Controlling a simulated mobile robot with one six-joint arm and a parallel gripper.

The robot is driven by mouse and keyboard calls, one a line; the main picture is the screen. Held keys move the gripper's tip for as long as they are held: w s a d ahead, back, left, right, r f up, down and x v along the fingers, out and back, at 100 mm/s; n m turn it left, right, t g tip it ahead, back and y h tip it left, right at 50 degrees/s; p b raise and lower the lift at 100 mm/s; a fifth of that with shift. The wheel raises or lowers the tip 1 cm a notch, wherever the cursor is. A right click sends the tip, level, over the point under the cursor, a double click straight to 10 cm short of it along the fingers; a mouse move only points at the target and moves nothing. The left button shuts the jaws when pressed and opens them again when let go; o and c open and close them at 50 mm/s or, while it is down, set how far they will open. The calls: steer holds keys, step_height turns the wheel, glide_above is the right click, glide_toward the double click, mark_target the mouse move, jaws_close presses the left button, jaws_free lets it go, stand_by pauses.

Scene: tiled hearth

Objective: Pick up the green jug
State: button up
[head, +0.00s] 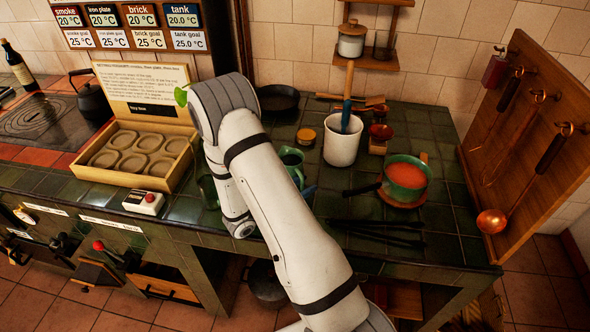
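A dark green vessel (292,157), which looks like the green jug, stands on the green tiled counter (440,225). My arm covers much of it, so its full shape and handle are hidden. Another dark green piece (208,190) shows at the left side of my arm; I cannot tell whether it belongs to the same vessel. My arm bends over the counter between the camera and these things. My gripper is hidden behind the arm, so its fingers and anything in them do not show.
A white crock (342,143) with a blue-handled tool stands right of the vessel. A green pan of orange-red contents (406,176), dark tongs (380,231) and a wooden tool rack (535,140) lie further right.

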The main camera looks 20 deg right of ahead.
jaws_close()
stand_by(1.4)
